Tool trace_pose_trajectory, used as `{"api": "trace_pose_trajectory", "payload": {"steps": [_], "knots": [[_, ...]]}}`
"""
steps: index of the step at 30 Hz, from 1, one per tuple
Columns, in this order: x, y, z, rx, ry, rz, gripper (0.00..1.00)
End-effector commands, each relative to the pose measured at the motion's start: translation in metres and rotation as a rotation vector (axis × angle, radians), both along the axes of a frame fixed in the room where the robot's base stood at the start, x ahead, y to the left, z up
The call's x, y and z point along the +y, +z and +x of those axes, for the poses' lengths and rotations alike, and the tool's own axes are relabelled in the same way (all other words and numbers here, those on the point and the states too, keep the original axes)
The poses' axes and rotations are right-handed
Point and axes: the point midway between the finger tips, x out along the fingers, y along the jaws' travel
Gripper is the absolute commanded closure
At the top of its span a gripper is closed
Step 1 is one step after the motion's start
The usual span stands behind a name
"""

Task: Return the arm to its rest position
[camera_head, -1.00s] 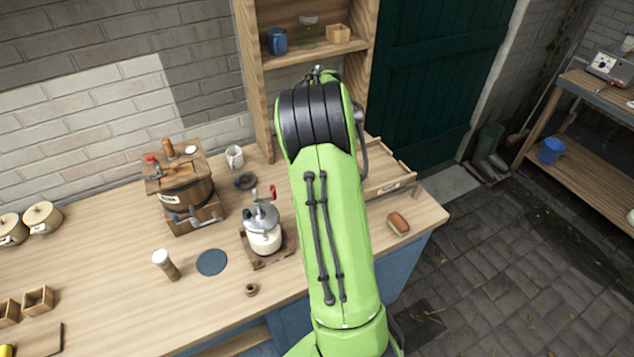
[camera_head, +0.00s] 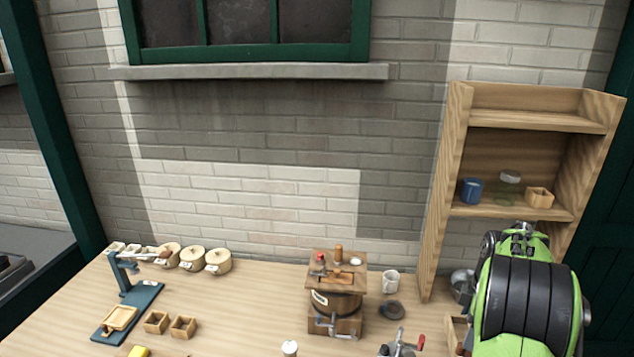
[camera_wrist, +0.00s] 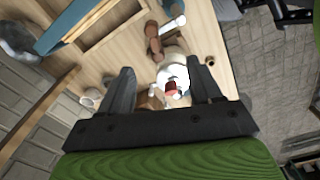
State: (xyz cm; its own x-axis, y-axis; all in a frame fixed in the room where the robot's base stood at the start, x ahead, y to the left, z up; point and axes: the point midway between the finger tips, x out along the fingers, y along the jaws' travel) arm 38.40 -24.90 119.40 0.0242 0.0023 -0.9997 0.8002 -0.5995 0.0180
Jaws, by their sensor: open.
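My green arm (camera_head: 530,310) stands at the right of the head view, in front of the wooden shelf. My gripper is hidden behind it there. In the wrist view my gripper (camera_wrist: 161,84) has its two dark fingers spread wide, with nothing held between them. The counter lies beyond the fingertips. A glass-jar churn with a red handle (camera_wrist: 171,86) shows between the fingers, apart from them as far as I can tell. In the head view only the top of this churn (camera_head: 402,347) shows at the bottom edge.
The wooden shelf (camera_head: 455,190) holds a blue mug (camera_head: 471,190), a glass jar (camera_head: 508,188) and a small wooden box (camera_head: 540,197). On the counter stand a wooden barrel churn (camera_head: 336,300), a white mug (camera_head: 391,281), lidded pots (camera_head: 192,258) and a blue-based stand (camera_head: 128,312).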

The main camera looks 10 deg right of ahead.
Motion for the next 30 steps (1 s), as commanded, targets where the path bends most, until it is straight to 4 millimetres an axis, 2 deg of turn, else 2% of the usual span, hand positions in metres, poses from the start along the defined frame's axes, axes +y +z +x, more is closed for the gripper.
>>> {"api": "trace_pose_trajectory", "payload": {"steps": [2, 4, 8, 9, 12, 15, 18, 21, 30], "knots": [[0.035, 0.024, -0.002, -0.065, -0.084, 0.007, 0.36], [0.075, 0.046, -0.013, -0.125, -0.194, 0.027, 0.36], [0.144, 0.074, -0.05, -0.22, -0.395, 0.076, 0.36], [0.164, 0.078, -0.065, -0.245, -0.451, 0.093, 0.36], [0.204, 0.08, -0.108, -0.308, -0.593, 0.137, 0.36], [0.231, 0.07, -0.152, -0.362, -0.724, 0.179, 0.36], [0.243, 0.056, -0.183, -0.404, -0.827, 0.213, 0.36], [0.247, 0.048, -0.198, -0.427, -0.888, 0.232, 0.36], [0.248, 0.047, -0.201, -0.431, -0.908, 0.238, 0.36]]}}
